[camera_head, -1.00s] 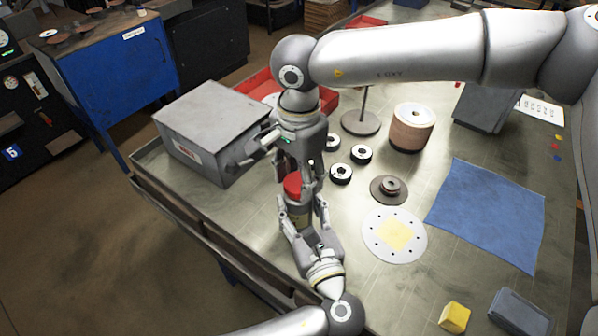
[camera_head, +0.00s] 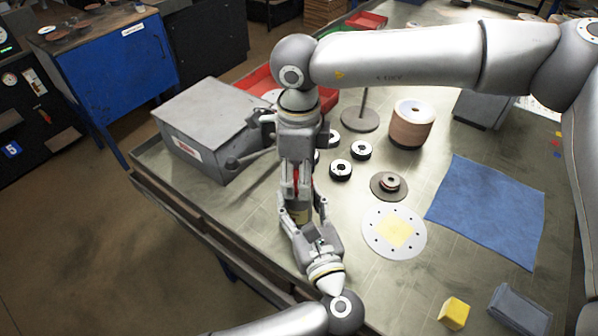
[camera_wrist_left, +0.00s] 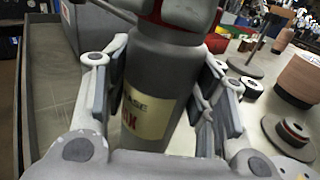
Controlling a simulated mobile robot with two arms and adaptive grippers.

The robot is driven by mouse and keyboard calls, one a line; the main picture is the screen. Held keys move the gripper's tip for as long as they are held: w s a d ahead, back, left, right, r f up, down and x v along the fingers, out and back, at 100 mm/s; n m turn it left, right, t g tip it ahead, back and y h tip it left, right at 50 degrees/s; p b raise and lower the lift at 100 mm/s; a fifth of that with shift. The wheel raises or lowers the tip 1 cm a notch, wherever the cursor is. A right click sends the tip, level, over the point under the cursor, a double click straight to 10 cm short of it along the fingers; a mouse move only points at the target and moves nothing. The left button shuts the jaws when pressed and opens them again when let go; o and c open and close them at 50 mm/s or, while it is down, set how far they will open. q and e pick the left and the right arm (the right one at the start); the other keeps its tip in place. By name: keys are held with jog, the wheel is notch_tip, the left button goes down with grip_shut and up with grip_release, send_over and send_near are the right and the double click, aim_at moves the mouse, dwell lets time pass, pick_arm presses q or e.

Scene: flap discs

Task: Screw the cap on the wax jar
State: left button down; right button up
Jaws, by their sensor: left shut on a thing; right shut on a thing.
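The wax jar (camera_wrist_left: 155,85) is a grey cylinder with a cream label, upright in the left wrist view. In the head view only a small part of the jar (camera_head: 299,214) shows between the grippers. My left gripper (camera_head: 301,210) is shut around the jar's body from the near side. The red cap (camera_wrist_left: 183,14) is at the top of the jar, partly cut off by the frame edge. My right gripper (camera_head: 296,187) points down over the jar, shut on the red cap, which its fingers largely hide. I cannot tell how tightly the cap sits.
A grey metal box (camera_head: 207,125) stands left of the grippers, close to my right gripper. Black-rimmed rings (camera_head: 341,170), a dark disc (camera_head: 389,186) and a perforated white disc (camera_head: 394,232) lie to the right. A blue cloth (camera_head: 487,212) lies farther right.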

jog(key=m, duration=0.4)
jog(key=shift+m, duration=0.4)
jog(key=m, duration=0.5)
jog(key=shift+a+m, duration=0.1)
jog(key=shift+m, duration=0.3)
jog(key=m, duration=1.7)
jog(key=shift+m, duration=0.3)
jog(key=m, duration=0.6)
jog(key=shift+w+m, duration=0.1)
jog(key=shift+m, duration=0.3)
jog(key=o, duration=0.7)
jog(key=shift+f, duration=0.1)
